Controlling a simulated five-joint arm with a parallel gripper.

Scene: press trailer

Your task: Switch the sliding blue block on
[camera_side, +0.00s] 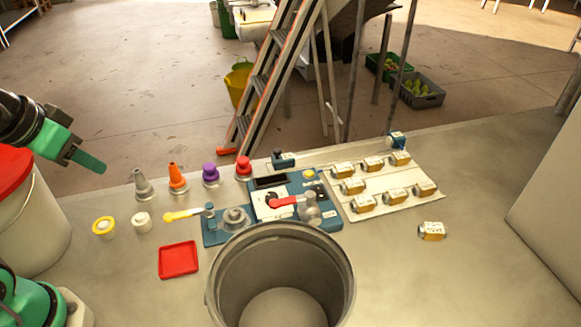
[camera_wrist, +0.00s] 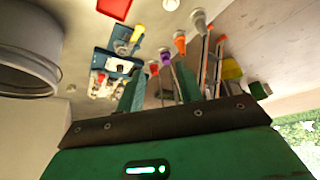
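A blue control panel (camera_side: 222,232) with levers and knobs lies on the table behind the grey bucket. A small dark blue block (camera_side: 284,159) stands at its back edge, and a similar blue block (camera_side: 397,139) stands farther right. I cannot tell which one slides or how it is set. My green gripper (camera_side: 88,162) is in the air at the far left, well away from both blocks. In the wrist view my gripper (camera_wrist: 158,76) has its two fingers apart with nothing held. The panel also shows there (camera_wrist: 128,66), but the blocks are too small to make out.
The large grey bucket (camera_side: 224,277) stands in front of the panel. Grey, orange, purple and red cone-shaped pieces (camera_side: 178,178) line the back left. A red tray (camera_side: 178,260) lies front left. A pale board (camera_side: 378,214) with several small yellow-and-white blocks is at right.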

